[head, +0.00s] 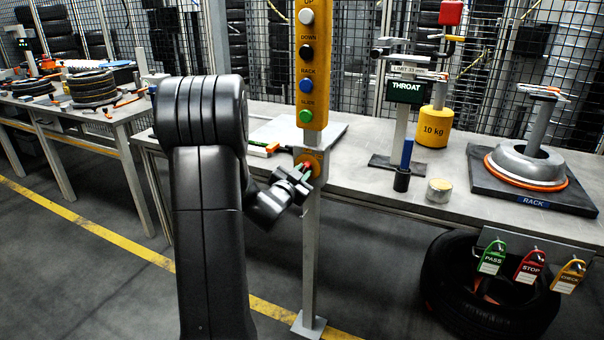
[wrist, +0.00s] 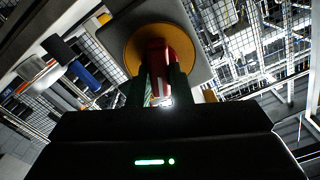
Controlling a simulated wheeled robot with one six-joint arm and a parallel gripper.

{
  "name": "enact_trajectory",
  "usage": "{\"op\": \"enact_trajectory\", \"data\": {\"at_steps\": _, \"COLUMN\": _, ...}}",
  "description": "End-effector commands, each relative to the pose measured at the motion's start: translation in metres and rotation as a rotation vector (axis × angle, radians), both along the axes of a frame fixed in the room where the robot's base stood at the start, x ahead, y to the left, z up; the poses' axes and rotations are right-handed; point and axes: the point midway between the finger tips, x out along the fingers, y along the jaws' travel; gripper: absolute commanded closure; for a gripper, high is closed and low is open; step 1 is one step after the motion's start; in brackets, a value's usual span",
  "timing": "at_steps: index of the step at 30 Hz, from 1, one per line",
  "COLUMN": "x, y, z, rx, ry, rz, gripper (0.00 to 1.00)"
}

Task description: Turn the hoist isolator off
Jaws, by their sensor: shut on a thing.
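The hoist isolator is a red handle (wrist: 155,56) on a round yellow plate (wrist: 131,48), seen close in the wrist view. In the head view its yellow plate (head: 318,159) sits low on the grey post, under the yellow button box (head: 311,75). My gripper (head: 304,180) is at the isolator in the head view. In the wrist view my gripper (wrist: 160,85) has its two dark fingers on either side of the red handle, shut on it. The fingers hide part of the handle, so its exact on or off position cannot be told.
The bench (head: 370,190) runs behind the post. It holds a THROAT gauge stand (head: 405,90), a yellow 10 kg weight (head: 433,127), a small tin (head: 439,190) and the RACK plate (head: 531,197). Green, red and yellow tags hang at right above a tyre (head: 450,285).

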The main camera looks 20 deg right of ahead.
Motion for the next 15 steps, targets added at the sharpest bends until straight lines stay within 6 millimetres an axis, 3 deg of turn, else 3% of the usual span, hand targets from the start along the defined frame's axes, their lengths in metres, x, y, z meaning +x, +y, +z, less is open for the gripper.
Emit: {"op": "enact_trajectory", "data": {"at_steps": 15, "x": 0.0014, "y": 0.0016, "z": 0.0016, "rx": -0.253, "ry": 0.299, "rz": 0.001, "gripper": 1.0}}
